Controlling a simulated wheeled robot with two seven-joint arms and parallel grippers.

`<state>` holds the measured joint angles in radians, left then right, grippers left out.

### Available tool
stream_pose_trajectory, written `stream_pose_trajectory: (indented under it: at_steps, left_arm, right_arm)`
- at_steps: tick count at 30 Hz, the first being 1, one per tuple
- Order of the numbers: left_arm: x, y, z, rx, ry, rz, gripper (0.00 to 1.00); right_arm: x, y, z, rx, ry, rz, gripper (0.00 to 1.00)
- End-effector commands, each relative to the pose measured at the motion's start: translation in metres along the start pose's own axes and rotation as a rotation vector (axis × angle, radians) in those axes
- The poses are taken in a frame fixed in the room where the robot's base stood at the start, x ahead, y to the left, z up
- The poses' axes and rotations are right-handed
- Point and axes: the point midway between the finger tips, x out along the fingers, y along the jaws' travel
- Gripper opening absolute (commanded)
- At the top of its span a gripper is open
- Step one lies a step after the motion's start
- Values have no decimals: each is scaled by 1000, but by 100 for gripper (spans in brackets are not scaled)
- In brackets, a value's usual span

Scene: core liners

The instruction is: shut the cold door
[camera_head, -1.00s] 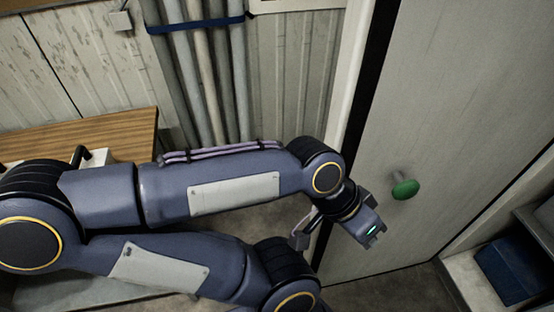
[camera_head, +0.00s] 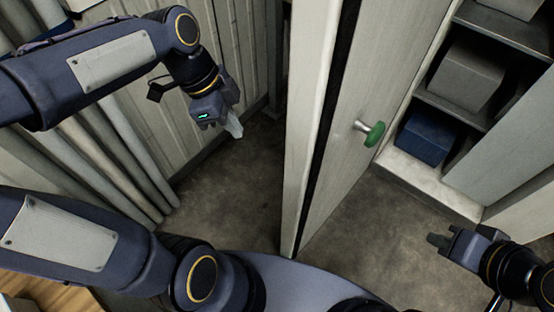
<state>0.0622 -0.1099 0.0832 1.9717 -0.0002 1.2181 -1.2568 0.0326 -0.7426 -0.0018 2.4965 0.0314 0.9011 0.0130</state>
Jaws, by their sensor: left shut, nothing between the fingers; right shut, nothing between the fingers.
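The cold door (camera_head: 365,70) stands open, its pale edge towards me and a black strip running along that edge. The hinges cannot be made out.
Right of the door a shelf unit (camera_head: 500,32) holds a grey box (camera_head: 465,78) and a blue bin (camera_head: 427,133). A pale panel (camera_head: 510,150) stands at the right. Pipes (camera_head: 110,160) run along the left wall. The dark floor (camera_head: 365,230) is clear on both sides of the door.

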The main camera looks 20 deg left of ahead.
Motion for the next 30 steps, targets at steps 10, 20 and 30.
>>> stream_pose_trajectory:
  at_steps: [10,20,30]
  left_arm:
    - [33,-50,-17,641,17,206,0]
    - [79,-41,-15,667,20,218,0]
    - [133,-21,-24,671,20,212,0]
  right_arm:
    - [9,4,5,0,0,0,0]
    - [10,4,5,0,0,0,0]
    - [5,2,3,0,0,0,0]
